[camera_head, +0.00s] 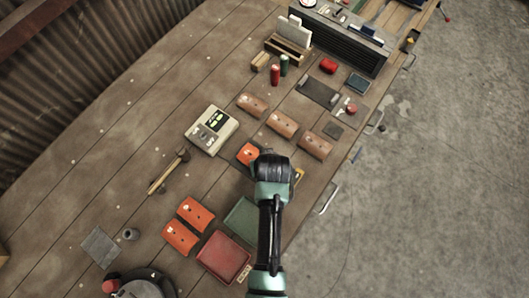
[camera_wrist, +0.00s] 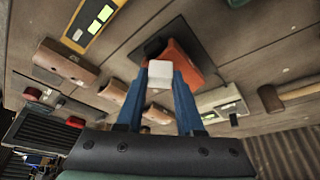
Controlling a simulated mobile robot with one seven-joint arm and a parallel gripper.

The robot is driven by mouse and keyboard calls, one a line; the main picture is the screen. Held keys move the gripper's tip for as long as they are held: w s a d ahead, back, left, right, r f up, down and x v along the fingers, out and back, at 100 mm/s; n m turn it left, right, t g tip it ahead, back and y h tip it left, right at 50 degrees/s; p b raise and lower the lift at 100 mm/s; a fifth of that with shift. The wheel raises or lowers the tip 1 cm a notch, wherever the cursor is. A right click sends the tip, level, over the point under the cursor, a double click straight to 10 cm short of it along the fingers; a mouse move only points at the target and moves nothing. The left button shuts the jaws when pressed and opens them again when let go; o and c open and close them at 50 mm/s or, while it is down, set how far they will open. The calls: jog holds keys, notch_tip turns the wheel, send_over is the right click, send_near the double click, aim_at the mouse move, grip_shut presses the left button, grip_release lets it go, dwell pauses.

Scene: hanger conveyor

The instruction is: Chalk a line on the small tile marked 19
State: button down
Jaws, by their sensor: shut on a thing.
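My gripper (camera_wrist: 160,84) is shut on a small white block of chalk (camera_wrist: 158,73), held between its two blue fingers. An orange tile (camera_wrist: 182,62) on a dark square plate lies just beyond the chalk in the wrist view. I cannot tell whether they touch. In the head view the same orange tile (camera_head: 247,153) shows beside my wrist, which hides part of it, my fingers and the chalk. Two more orange tiles (camera_head: 195,213) (camera_head: 180,237) lie lower left. Brown tiles (camera_head: 252,104) (camera_head: 282,124) (camera_head: 316,145) lie above. I cannot read a 19 on any tile.
A beige device with a display (camera_head: 211,130) stands left of my wrist. A hammer (camera_head: 168,172), a red tray (camera_head: 223,257) and a green pad (camera_head: 243,218) lie nearby. The left side of the wooden table is mostly clear; its right edge is close.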

jog(key=shift+w+r+p, duration=0.2)
jog(key=shift+r+p, duration=2.7)
jog(key=shift+r, duration=0.5)
jog(key=shift+f, duration=0.1)
